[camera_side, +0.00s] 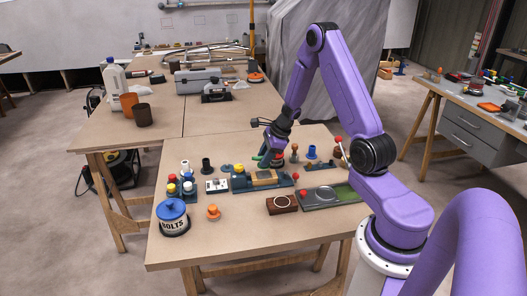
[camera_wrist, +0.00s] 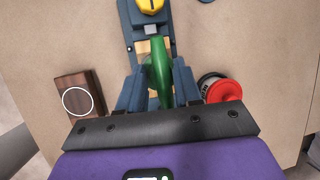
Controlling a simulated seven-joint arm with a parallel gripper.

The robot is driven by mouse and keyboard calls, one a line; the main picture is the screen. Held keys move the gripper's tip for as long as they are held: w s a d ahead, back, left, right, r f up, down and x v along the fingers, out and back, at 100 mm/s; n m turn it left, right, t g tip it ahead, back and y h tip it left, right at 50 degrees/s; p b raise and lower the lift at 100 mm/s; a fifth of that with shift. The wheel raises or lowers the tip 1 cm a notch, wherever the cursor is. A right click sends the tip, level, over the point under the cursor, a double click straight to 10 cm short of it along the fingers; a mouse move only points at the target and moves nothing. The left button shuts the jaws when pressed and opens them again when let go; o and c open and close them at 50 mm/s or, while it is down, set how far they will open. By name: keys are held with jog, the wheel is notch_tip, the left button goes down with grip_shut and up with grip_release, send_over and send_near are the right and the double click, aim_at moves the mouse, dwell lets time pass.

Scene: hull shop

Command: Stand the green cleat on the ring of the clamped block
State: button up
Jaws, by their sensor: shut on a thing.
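My gripper (camera_side: 269,158) is shut on the green cleat (camera_side: 261,155), a curved green piece. In the wrist view the cleat (camera_wrist: 157,65) stands between the two blue-grey fingers. In the side view it is above and behind the tan block (camera_side: 265,178), clamped in a blue vise (camera_side: 241,184) with a yellow knob. In the wrist view the cleat covers part of the tan block (camera_wrist: 142,47). I cannot make out the ring on this block, or whether the cleat touches it.
A loose dark wooden block (camera_side: 282,204) with a white ring lies in front of the vise. A red-topped jar (camera_wrist: 222,92) is close to my right finger. A bolts tin (camera_side: 173,219) stands front left.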

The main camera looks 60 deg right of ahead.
jog(key=shift+f, duration=1.5)
jog(key=shift+f, duration=0.55)
dwell(0.5)
jog(key=o, duration=0.8)
jog(key=shift+v, duration=5.5)
jog(key=shift+a, duration=0.1)
